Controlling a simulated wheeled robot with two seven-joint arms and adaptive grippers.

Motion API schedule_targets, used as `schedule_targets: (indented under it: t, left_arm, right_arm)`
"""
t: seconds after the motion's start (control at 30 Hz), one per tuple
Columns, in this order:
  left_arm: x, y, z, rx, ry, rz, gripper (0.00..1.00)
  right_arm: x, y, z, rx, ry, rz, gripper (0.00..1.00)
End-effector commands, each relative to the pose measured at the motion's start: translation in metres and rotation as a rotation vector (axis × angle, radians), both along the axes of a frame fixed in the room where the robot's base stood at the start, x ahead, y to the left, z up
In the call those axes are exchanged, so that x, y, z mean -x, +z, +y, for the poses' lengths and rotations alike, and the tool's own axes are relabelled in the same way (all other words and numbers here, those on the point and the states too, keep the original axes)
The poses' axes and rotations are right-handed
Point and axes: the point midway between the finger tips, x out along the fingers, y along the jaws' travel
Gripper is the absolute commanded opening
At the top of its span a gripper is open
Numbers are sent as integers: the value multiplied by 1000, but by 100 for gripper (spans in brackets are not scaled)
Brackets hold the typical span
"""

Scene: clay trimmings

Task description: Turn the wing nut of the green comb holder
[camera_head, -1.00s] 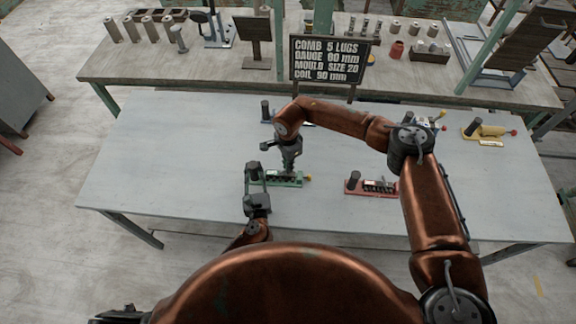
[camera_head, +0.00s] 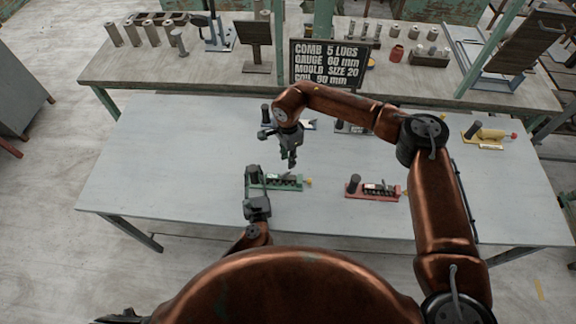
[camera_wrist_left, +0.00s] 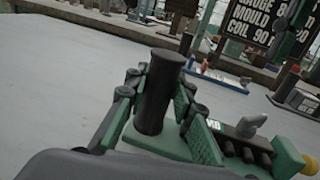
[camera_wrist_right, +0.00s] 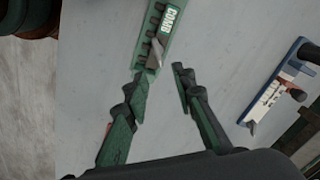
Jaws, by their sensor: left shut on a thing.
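The green comb holder (camera_head: 276,190) lies on the grey table, with dark slots and a yellow end knob (camera_wrist_left: 309,165). Its grey wing nut (camera_wrist_left: 250,125) sits on top, angled across the holder; it also shows in the right wrist view (camera_wrist_right: 155,53). My left gripper (camera_head: 254,178) is shut around the dark upright post (camera_wrist_left: 158,92) at the holder's left end. My right gripper (camera_head: 290,163) is open and empty, raised beyond the holder; its fingers (camera_wrist_right: 160,76) are apart from the wing nut.
A red holder (camera_head: 372,192) lies to the right, a yellow one (camera_head: 485,138) at the far right. A blue holder (camera_wrist_right: 284,85) lies behind, partly hidden by my right arm. A sign (camera_head: 328,62) stands at the back. The table's left side is clear.

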Motion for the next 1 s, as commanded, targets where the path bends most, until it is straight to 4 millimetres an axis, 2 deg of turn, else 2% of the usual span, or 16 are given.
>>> schedule_targets:
  t: [0.1, 0.3, 0.73, 0.77, 1.0]
  left_arm:
    - [0, 0, 0, 0, 0, 1, 0]
    - [0, 0, 0, 0, 0, 0, 0]
    - [0, 0, 0, 0, 0, 0, 0]
    - [0, 0, 0, 0, 0, 0, 25]
    - [0, 0, 0, 0, 0, 0, 41]
  right_arm:
    - [-1, 22, 0, 1, 0, -3, 24]
    - [0, 42, 0, 0, 0, 0, 24]
    - [0, 45, 0, 1, 0, 1, 24]
    - [0, 44, 0, 0, 0, 0, 24]
    - [0, 44, 0, 0, 0, 0, 24]
